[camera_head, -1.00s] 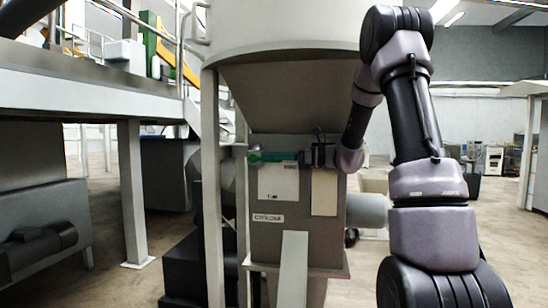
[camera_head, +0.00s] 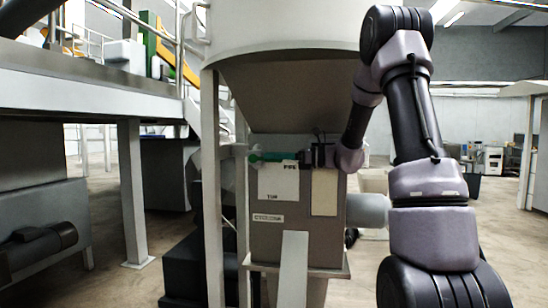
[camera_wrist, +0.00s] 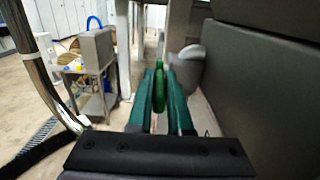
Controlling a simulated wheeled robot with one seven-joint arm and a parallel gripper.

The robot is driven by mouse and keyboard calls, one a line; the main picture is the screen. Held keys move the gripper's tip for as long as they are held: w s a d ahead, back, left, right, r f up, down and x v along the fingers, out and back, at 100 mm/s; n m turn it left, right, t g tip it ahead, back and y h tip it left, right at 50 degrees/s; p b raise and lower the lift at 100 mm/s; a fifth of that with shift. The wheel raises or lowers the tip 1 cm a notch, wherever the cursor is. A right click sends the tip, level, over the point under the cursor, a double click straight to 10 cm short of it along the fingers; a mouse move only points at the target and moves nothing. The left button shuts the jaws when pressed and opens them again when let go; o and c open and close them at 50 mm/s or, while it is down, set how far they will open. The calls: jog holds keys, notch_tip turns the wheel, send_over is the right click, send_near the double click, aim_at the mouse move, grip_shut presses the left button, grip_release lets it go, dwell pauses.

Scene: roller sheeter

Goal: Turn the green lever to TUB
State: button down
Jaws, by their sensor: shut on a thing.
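The green lever (camera_head: 272,157) lies about level across the top of a white plate (camera_head: 278,183) on the front of the grey machine box. The plate reads PIPE near its top right, just under the lever, and TUB lower down. My gripper (camera_head: 304,157) is at the lever's right end, reaching in from the right. In the wrist view, my gripper (camera_wrist: 160,98) has its two dark green fingers on either side of the brighter green lever (camera_wrist: 159,88), shut on it. The lever's right end is hidden by my gripper in the head view.
A wide hopper (camera_head: 290,80) stands above the box. A grey upright post (camera_head: 212,190) is close on the left, and a grey pipe (camera_head: 367,210) sticks out on the right. A small workbench (camera_wrist: 92,80) shows at left in the wrist view.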

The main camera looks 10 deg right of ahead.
aim_at(262, 162)
jog(key=shift+f, duration=0.15)
dwell(0.7)
notch_tip(262, 162, down, 2)
jog(key=t+y, duration=0.1)
jog(key=y, duration=0.2)
jog(key=shift+d+f+t+y, duration=0.1)
jog(key=shift+f+t+y, duration=0.05)
jog(key=shift+t+y, duration=0.2)
jog(key=shift+w+a+f+t+y, duration=0.1)
jog(key=shift+a+f+t+y, duration=0.1)
jog(key=shift+f+t+y, duration=0.45)
jog(key=shift+w+a+f+t+y, duration=0.1)
jog(key=shift+a+f+y, duration=0.15)
jog(key=shift+y, duration=0.75)
jog(key=shift+s, duration=0.1)
jog(key=c, duration=0.8)
grip_release()
jog(key=shift+c, duration=0.2)
jog(key=v, duration=1.1)
